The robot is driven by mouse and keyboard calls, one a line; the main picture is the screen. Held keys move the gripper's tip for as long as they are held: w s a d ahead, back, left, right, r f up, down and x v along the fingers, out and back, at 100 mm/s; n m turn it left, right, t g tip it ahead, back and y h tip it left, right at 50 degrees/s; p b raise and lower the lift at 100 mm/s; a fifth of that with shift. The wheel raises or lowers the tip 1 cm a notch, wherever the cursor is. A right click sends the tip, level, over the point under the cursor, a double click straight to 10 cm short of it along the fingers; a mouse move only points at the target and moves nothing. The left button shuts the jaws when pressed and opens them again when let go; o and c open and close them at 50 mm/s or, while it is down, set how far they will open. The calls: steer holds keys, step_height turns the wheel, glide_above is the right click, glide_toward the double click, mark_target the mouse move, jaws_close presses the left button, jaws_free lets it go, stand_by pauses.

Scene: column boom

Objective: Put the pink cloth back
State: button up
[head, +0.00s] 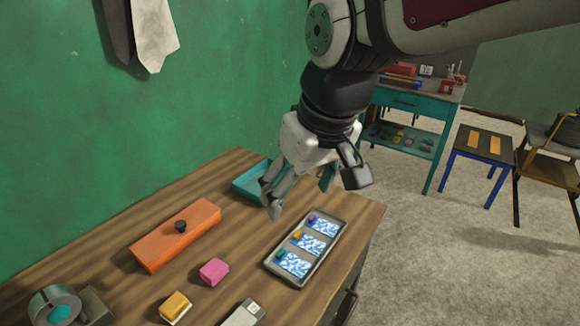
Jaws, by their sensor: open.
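A small pink block-like piece (214,271), perhaps the folded pink cloth, lies on the wooden bench top (110,245). It is the only pink thing I can make out. My gripper (272,200) is open and hangs above the bench, to the upper right of the pink piece and apart from it. Nothing shows between its fingers. A grey tray (268,262) with three blue-and-white patterned panels lies to the right; purple, yellow and teal pieces sit on its panels. A teal tray (243,186) stands behind my gripper, partly hidden by it.
An orange box with a black knob (163,244) lies left of the pink piece. A yellow-and-white block (175,307) and a grey-white item (243,315) are near the front. A round metal item (60,310) stands front left. Dark and white cloths (152,35) hang on the wall.

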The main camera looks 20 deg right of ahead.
steer(key=s+d+m+t, duration=0.1)
steer(key=s+d, duration=0.3)
steer(key=s, duration=0.4)
steer(key=shift+s+r+m+t+h, duration=0.3)
steer(key=shift+r+m+h, duration=0.1)
steer(key=shift+m, duration=0.1)
